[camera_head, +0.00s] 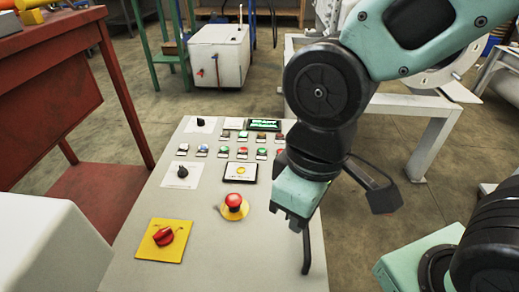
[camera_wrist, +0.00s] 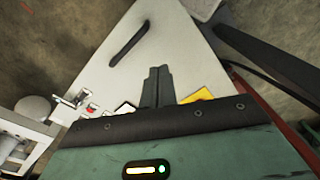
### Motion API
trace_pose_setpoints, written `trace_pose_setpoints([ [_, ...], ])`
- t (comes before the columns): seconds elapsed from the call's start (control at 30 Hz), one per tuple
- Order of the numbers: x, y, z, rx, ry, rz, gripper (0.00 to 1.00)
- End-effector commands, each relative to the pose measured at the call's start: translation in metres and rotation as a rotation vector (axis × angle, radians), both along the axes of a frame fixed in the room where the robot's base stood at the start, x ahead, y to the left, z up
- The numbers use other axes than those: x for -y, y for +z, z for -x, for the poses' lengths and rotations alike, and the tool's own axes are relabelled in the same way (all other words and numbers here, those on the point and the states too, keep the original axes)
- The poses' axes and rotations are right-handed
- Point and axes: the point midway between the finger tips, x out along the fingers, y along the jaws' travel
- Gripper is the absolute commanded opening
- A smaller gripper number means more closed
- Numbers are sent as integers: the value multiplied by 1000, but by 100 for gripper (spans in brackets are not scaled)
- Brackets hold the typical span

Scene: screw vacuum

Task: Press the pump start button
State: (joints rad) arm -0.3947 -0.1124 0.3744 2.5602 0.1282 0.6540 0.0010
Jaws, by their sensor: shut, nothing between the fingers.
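The grey control panel (camera_head: 200,262) carries rows of small buttons, including a green button (camera_head: 222,151), another green button (camera_head: 262,151) and a red button (camera_head: 241,151). Their labels are too small to read, so I cannot tell which one is pump start. A larger yellow button (camera_head: 240,171) sits in a dark-framed plate. My gripper (camera_head: 297,224) is over the panel's right side, below and right of these buttons in the head view. In the wrist view its fingers (camera_wrist: 158,72) are together and empty, over the panel. Some buttons there are hidden behind the gripper body.
A red mushroom button (camera_head: 233,201) and a red rotary switch (camera_head: 163,236) on a yellow plate stand out from the panel. A dark handle-like bar (camera_head: 306,255) lies near the panel's right edge. A red table (camera_head: 65,75) stands left.

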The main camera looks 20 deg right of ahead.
Motion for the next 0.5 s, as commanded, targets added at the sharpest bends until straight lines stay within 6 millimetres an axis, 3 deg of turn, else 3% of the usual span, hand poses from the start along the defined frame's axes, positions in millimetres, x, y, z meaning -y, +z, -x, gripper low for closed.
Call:
trace_pose_setpoints([
  [0.13,-4,2,-15,20,6,-20,0],
  [0.23,-10,4,-47,68,21,-55,0],
  [0.37,-14,2,-110,182,57,-109,0],
  [0.5,-7,-7,-185,339,113,-136,0],
])
